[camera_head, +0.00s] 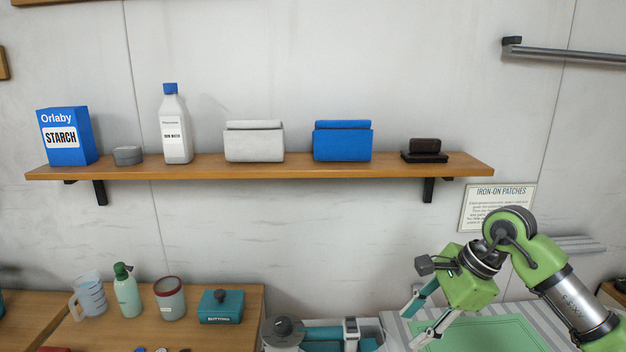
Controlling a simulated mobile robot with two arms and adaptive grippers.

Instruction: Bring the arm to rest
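My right arm comes in from the right edge, green and grey, bent at the elbow. Its gripper (413,326) points down and to the left, above a green mat with a pale striped border (490,335). The two fingers are spread apart, with nothing visible between them. The fingertips are near the bottom of the view. My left gripper is not visible.
A wall shelf (260,167) holds a starch box (68,137), a white bottle (176,130) and pouches. The wooden surface below holds a jug (90,297), a green spray bottle (127,294), a cup (170,300) and a teal buttons box (221,309).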

